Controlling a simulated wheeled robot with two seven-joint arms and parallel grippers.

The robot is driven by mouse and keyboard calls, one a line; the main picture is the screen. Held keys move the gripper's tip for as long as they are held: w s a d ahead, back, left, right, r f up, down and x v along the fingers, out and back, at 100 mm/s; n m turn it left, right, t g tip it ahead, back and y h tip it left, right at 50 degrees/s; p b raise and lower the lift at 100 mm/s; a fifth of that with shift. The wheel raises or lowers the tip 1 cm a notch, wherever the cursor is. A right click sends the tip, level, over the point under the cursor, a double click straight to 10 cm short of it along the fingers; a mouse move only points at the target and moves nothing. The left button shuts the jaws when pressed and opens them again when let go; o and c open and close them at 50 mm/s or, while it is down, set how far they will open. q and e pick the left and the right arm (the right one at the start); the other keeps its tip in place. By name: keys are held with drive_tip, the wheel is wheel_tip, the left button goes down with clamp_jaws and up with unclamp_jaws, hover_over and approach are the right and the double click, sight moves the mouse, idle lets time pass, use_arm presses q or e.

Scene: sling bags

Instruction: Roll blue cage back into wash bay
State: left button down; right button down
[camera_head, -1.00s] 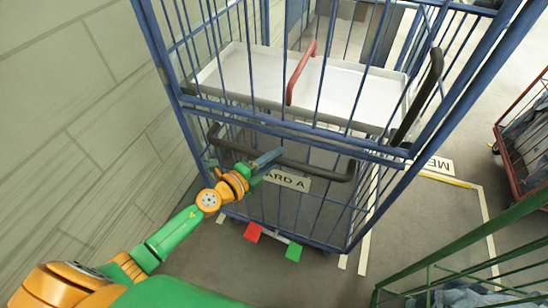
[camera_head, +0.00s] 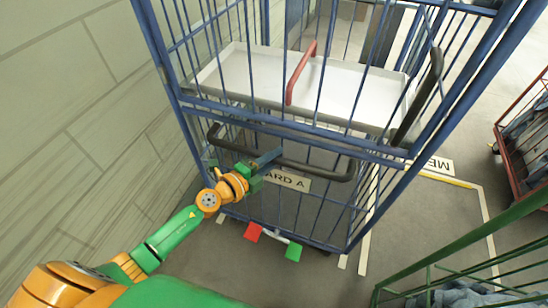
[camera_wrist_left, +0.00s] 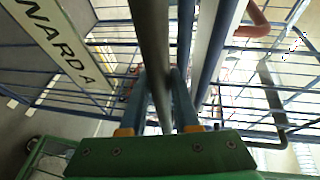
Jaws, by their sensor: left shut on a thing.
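The blue cage (camera_head: 290,133), a tall barred trolley, fills the middle of the head view. Across its front runs a dark horizontal push handle (camera_head: 322,172), with a label reading "ARD A" (camera_head: 293,181) partly hidden by it. My left gripper (camera_head: 266,160) is shut on this dark handle near its left part. In the left wrist view the fingers (camera_wrist_left: 157,105) close around the dark bar (camera_wrist_left: 153,50), with the label (camera_wrist_left: 62,42) at left. A red and a green pedal (camera_head: 293,252) sit at the cage's foot. My right gripper is out of view.
A grey block wall (camera_head: 70,100) stands close at left. A green cage (camera_head: 470,265) with cloth is at lower right, and a red cage (camera_head: 524,140) at far right. White and yellow floor lines (camera_head: 445,180) run to the right of the blue cage. A white shelf (camera_head: 330,90) is inside it.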

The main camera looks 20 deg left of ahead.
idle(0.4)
use_arm(q)
drive_tip(key=shift+w+r, duration=0.2)
drive_tip(key=shift+w, duration=1.1)
drive_tip(key=c, duration=0.8)
unclamp_jaws()
drive_tip(key=shift+o, duration=0.7)
drive_tip(key=shift+w+f, duration=0.15)
drive_tip(key=v, duration=0.7)
